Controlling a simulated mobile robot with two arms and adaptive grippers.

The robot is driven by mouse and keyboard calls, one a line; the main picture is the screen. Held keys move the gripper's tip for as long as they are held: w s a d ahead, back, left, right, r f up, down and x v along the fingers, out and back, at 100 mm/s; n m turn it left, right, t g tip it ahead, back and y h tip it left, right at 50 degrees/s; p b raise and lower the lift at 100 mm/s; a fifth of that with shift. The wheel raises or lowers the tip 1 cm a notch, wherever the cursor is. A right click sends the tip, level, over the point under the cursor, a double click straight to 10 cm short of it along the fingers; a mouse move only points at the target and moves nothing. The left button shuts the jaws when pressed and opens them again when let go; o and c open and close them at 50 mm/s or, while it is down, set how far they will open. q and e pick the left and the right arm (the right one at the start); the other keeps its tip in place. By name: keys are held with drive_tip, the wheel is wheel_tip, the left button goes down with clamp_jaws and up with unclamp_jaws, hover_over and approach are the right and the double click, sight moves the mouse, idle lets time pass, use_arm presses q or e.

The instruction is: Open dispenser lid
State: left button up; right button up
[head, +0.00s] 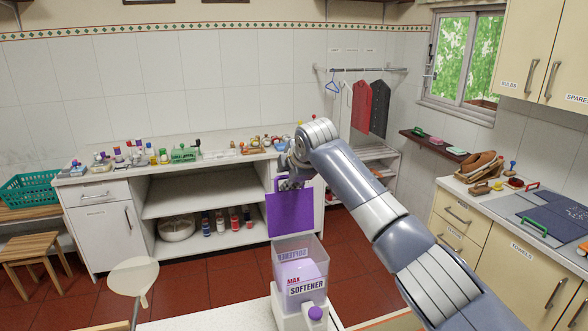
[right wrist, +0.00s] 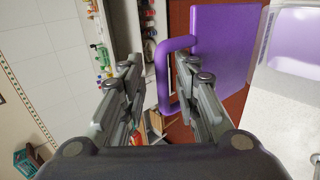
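The softener dispenser (head: 301,275) is a clear box labelled "MAX SOFTENER" with a purple knob (head: 315,313) low on its front. Its purple lid (head: 290,212) stands upright at the back of the box, so the top is uncovered. In the right wrist view the lid (right wrist: 222,45) has a purple loop handle (right wrist: 162,80). My right gripper (head: 291,181) is at the lid's top edge. In the wrist view its fingers (right wrist: 158,72) are apart, with the handle bar between them and a gap to the left finger. My left gripper is not in view.
A white counter (head: 225,158) with several small items runs along the back wall. A clothes rail (head: 365,69) hangs at the back.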

drive_tip(key=v, duration=1.2)
drive_tip(key=shift+f, duration=0.15)
